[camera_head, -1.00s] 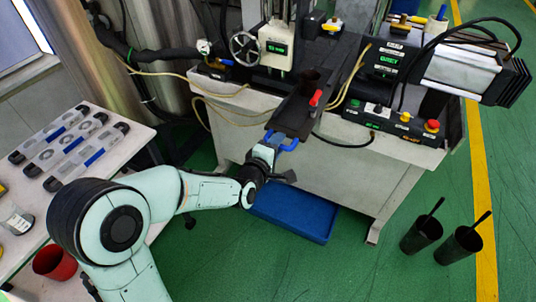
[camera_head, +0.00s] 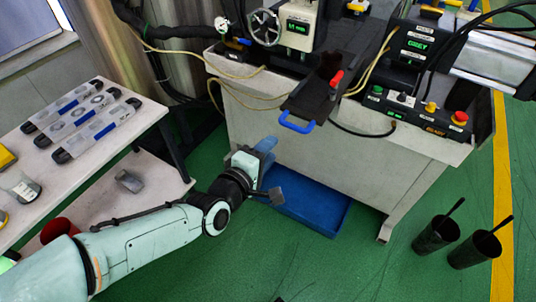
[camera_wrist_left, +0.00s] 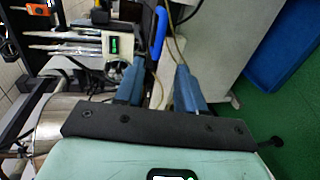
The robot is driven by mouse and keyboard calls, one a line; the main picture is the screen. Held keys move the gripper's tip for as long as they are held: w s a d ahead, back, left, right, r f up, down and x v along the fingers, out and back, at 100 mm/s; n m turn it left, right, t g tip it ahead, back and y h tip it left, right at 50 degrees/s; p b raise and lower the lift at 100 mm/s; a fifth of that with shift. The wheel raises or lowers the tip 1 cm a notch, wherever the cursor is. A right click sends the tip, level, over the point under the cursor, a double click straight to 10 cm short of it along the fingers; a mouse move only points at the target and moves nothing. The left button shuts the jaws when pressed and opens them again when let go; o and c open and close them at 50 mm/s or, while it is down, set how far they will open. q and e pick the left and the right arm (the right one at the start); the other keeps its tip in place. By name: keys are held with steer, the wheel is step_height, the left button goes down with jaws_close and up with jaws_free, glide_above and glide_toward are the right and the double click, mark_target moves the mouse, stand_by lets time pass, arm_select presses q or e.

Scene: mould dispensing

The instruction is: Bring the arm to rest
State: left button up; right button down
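My left gripper (camera_head: 263,158) is in front of the machine, below and to the left of the blue handle (camera_head: 297,123) of a dark tray (camera_head: 312,102). It is apart from the handle. In the left wrist view my left gripper (camera_wrist_left: 161,85) shows its two blue fingers spread with nothing between them. The blue handle also shows in the left wrist view (camera_wrist_left: 158,33), beyond the fingers. My left arm reaches in from the lower left. My right gripper is not in view.
A white table (camera_head: 92,165) with several clear, dark-ended tools stands on the left. A blue bin (camera_head: 310,208) lies on the floor beneath the gripper. Two dark cups (camera_head: 436,235) stand on the right. A control box (camera_head: 415,108) with buttons sits on the machine's front edge.

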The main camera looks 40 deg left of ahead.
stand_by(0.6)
